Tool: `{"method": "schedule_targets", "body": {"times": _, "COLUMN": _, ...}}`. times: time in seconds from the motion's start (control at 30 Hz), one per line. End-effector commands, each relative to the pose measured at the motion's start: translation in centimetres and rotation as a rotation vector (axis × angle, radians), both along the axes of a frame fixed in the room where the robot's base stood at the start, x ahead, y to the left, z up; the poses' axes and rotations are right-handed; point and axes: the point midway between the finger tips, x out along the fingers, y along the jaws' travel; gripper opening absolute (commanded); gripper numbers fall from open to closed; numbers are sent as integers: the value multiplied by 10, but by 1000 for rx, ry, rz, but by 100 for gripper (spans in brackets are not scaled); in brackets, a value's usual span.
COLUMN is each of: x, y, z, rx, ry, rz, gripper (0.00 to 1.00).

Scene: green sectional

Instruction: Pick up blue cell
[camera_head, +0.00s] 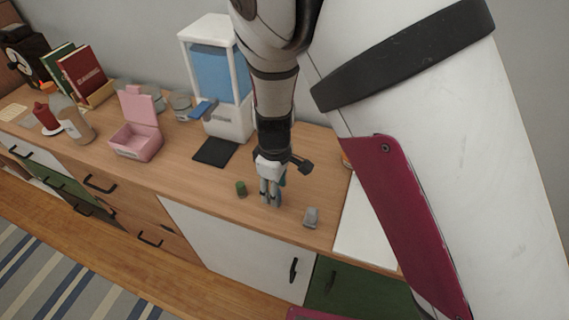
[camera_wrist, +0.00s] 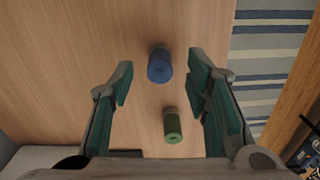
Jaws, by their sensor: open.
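The blue cell (camera_wrist: 159,66) is a short blue cylinder on the wooden counter (camera_wrist: 60,60). In the wrist view it shows between the tips of my gripper (camera_wrist: 160,75), with a clear gap to each finger. My gripper is open and empty, pointing down at the counter; it also shows in the head view (camera_head: 271,201). A green cell (camera_wrist: 172,126) stands close by, lower in the wrist view; in the head view it is left of my fingers (camera_head: 241,188). I cannot make out the blue cell in the head view, where my gripper seems to hide it.
A small grey object (camera_head: 311,217) stands right of my gripper near the counter's front edge. A black mat (camera_head: 215,151), a white dispenser with a blue tank (camera_head: 229,120) and an open pink box (camera_head: 136,137) are to the left. The counter around the cells is mostly clear.

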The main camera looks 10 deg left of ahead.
Motion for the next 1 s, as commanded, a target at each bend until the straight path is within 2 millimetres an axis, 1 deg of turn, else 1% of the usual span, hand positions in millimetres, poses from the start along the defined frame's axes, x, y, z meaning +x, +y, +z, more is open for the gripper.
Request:
{"method": "schedule_targets", "body": {"times": 0.03, "x": 0, "y": -1, "z": -8, "rx": -3, "ry": 1, "rz": -1, "gripper": 43}}
{"method": "schedule_targets", "body": {"times": 0.1, "x": 0, "y": 0, "z": -15, "rx": -2, "ry": 1, "rz": -1, "gripper": 43}}
{"method": "schedule_targets", "body": {"times": 0.2, "x": 0, "y": 0, "z": -22, "rx": 0, "ry": -1, "rz": -1, "gripper": 43}}
{"method": "schedule_targets", "body": {"times": 0.43, "x": 0, "y": 0, "z": -23, "rx": 1, "ry": -1, "rz": 0, "gripper": 43}}
{"method": "schedule_targets", "body": {"times": 0.47, "x": 0, "y": 0, "z": -23, "rx": 1, "ry": -1, "rz": 0, "gripper": 39}}
{"method": "schedule_targets", "body": {"times": 0.5, "x": 0, "y": 0, "z": -22, "rx": 1, "ry": -1, "rz": 0, "gripper": 30}}
{"method": "schedule_targets", "body": {"times": 0.57, "x": 0, "y": 0, "z": -22, "rx": 1, "ry": -1, "rz": 0, "gripper": 16}}
{"method": "schedule_targets", "body": {"times": 0.6, "x": 0, "y": 0, "z": -22, "rx": 1, "ry": -1, "rz": 0, "gripper": 7}}
{"method": "schedule_targets", "body": {"times": 0.63, "x": 0, "y": 0, "z": -22, "rx": 1, "ry": -1, "rz": 0, "gripper": 0}}
{"method": "schedule_targets", "body": {"times": 1.0, "x": 0, "y": 0, "z": -21, "rx": 1, "ry": -1, "rz": 0, "gripper": 0}}
